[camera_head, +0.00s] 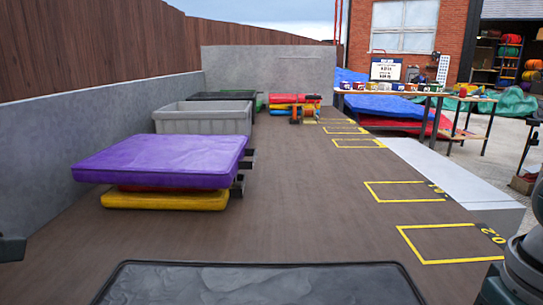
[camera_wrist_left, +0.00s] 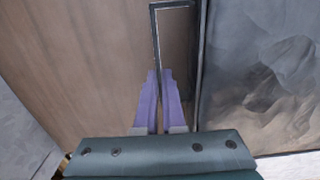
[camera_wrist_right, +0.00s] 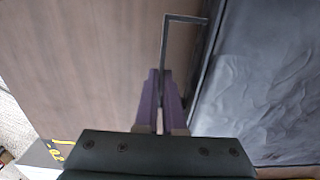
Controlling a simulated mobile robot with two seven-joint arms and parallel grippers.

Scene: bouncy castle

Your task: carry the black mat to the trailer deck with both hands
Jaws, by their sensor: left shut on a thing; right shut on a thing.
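The black mat (camera_head: 258,287) is at the bottom of the head view, flat and level in front of me, its near part cut off. The brown trailer deck (camera_head: 300,215) stretches out beyond it. In the left wrist view my left gripper (camera_wrist_left: 163,75) is shut on a dark frame-like handle (camera_wrist_left: 156,40) at the mat's (camera_wrist_left: 265,80) edge. In the right wrist view my right gripper (camera_wrist_right: 164,75) is shut on a similar handle (camera_wrist_right: 165,45) beside the mat (camera_wrist_right: 265,85). The gap between the mat and the surface below is hard to judge.
A purple mat (camera_head: 165,158) lies over a yellow mat (camera_head: 165,200) on the deck's left. Behind stands a grey crate (camera_head: 203,118), with colourful rolls (camera_head: 292,102) farther back. Yellow outlines (camera_head: 450,243) mark the right side. The deck's middle is clear. A grey wall (camera_head: 90,137) borders the left.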

